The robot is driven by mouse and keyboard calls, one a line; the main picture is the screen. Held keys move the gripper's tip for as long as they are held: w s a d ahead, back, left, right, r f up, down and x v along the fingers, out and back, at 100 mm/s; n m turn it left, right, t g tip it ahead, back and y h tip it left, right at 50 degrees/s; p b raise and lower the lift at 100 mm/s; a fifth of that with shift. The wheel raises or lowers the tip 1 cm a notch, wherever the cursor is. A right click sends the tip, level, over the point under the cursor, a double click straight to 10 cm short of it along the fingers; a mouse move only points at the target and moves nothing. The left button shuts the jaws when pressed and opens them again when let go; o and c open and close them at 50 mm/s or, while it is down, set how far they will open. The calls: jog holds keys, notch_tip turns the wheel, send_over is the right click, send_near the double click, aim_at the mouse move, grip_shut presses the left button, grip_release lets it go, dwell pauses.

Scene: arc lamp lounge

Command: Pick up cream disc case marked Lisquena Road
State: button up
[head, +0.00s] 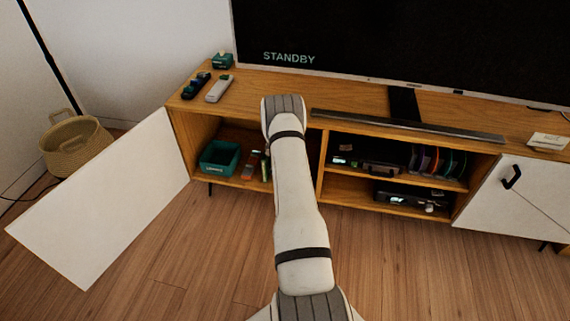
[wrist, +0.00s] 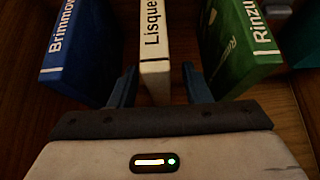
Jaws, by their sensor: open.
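The cream disc case (wrist: 154,45) stands upright in the middle of the wrist view, with "Lisque..." readable on its spine. My gripper (wrist: 158,88) is open, with one blue finger on each side of the cream case's near end. I cannot tell whether either finger touches it.
A blue case (wrist: 82,50) stands left of the cream one and a green case (wrist: 238,45) right, each with a narrow gap. A teal bin (head: 220,158) sits in the same compartment. The white cabinet door (head: 110,200) hangs open at left.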

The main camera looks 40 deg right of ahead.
jog(key=shift+w+d+f, duration=0.25)
jog(key=shift+d+f, duration=0.05)
jog(key=shift+f, duration=0.2)
grip_shut()
